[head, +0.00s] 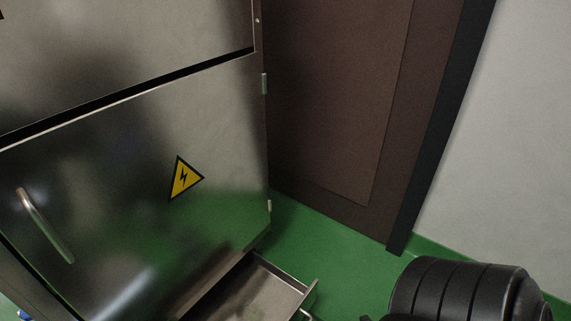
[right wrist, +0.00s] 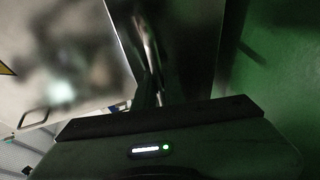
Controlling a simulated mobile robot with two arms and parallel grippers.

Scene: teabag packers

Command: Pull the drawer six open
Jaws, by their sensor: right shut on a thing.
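The drawer (head: 297,287) stands out from the bottom of the metal cabinet in the head view, partly open. Its inside shows and looks empty where I can see it; the frame's bottom edge cuts off the rest. A bit of its handle (head: 307,315) shows on its front. In the right wrist view my right gripper (right wrist: 150,92) is shut on the drawer handle (right wrist: 147,45), a shiny bar; the fingers are dark and hard to make out. No number on the drawer is readable. My left gripper is in neither view.
The metal cabinet (head: 120,190) has a yellow warning triangle (head: 184,179) and a door handle (head: 46,226). A brown door (head: 335,100) and a pale wall (head: 510,130) stand behind. The green floor (head: 335,235) is clear between the drawer and the door.

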